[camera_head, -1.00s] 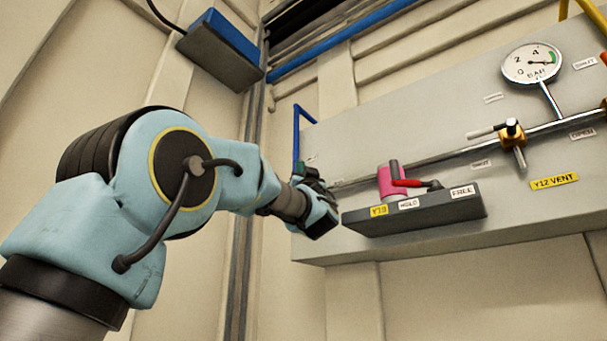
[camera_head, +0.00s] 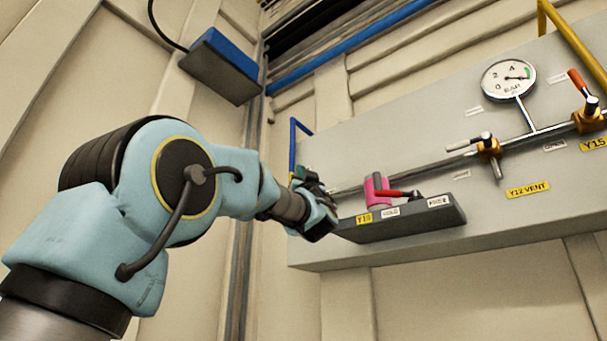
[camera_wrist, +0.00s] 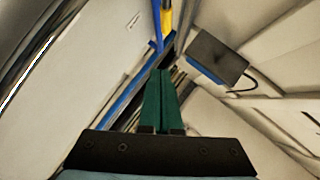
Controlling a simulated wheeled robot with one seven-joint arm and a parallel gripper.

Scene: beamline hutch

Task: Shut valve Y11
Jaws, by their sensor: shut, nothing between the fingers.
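No label reading Y11 is legible in either view, and I cannot pick out that valve. My gripper (camera_head: 318,214) is at the left end of the grey valve panel (camera_head: 400,254) in the head view, covering part of it. Whether it touches the panel I cannot tell. In the wrist view its green fingers (camera_wrist: 161,75) are together and empty, pointing towards blue and yellow tubing (camera_wrist: 165,25).
A dark ledge (camera_head: 405,222) holds a pink part (camera_head: 376,192) with a red handle. A brass valve (camera_head: 490,150) stands above the "Y12 VENT" label (camera_head: 528,189). An orange-handled valve (camera_head: 587,113) is by Y15. A gauge (camera_head: 508,82) and blue-topped box (camera_head: 222,65) are higher.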

